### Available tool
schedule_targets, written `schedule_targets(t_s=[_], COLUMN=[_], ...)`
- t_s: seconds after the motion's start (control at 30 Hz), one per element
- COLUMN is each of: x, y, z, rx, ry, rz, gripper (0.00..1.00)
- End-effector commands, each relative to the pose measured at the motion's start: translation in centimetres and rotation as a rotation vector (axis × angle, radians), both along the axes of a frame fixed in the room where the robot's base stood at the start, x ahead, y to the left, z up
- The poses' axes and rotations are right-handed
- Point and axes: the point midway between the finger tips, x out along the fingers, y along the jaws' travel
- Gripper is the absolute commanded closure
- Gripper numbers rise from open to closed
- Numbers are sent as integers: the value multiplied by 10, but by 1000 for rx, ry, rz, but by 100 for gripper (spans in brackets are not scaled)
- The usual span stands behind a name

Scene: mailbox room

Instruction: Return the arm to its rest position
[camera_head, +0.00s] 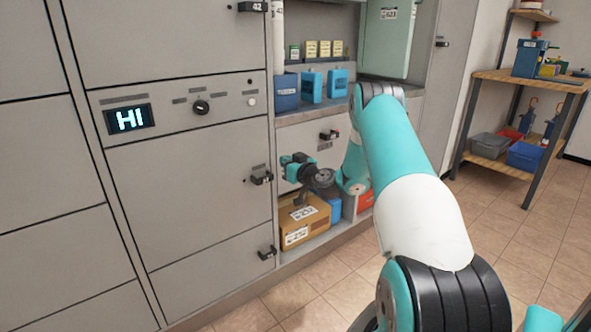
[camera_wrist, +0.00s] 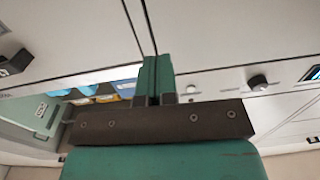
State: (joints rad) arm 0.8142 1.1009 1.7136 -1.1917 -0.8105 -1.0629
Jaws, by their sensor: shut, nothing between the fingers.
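My arm (camera_head: 415,195), teal and white with black joints, reaches forward from the lower right toward the lockers. It bends down and back to the left at its far end. My gripper (camera_head: 288,160) is in front of the locker bank, above a brown box and close to a door handle; I cannot tell the exact gap. In the wrist view the teal fingers of my gripper (camera_wrist: 154,75) are together, with nothing between them. Grey locker fronts lie beyond them.
Grey lockers (camera_head: 200,185) with black handles (camera_head: 262,179) fill the left. The brown labelled box (camera_head: 304,222) sits in a low compartment. Blue containers (camera_head: 311,87) stand on a shelf above. A wooden bench (camera_head: 497,77) stands at right. The tiled floor (camera_head: 310,298) between is clear.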

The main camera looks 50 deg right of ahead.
Motion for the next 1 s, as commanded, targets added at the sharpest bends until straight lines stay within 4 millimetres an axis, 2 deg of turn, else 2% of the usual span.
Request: schedule_targets(t_s=[0.1, 0.27, 0.57, 0.67, 0.77, 0.87, 0.9, 0.97, 1.0], x=[-22, -38, -41, -36, -23, -11, -9, -12, -18], y=[3, 6, 8, 20, 56, 120, 151, 198, 229], z=[-2, -1, 0, 5, 23, 47, 57, 72, 80], rx=[4, 2, 1, 2, 9, 21, 28, 37, 42], ry=[3, 2, 1, 5, 28, 86, 123, 188, 238], rz=[-3, 0, 3, 36, 141, 314, 394, 512, 586], gripper=[100, 100, 100, 100, 100, 100, 100, 100, 100])
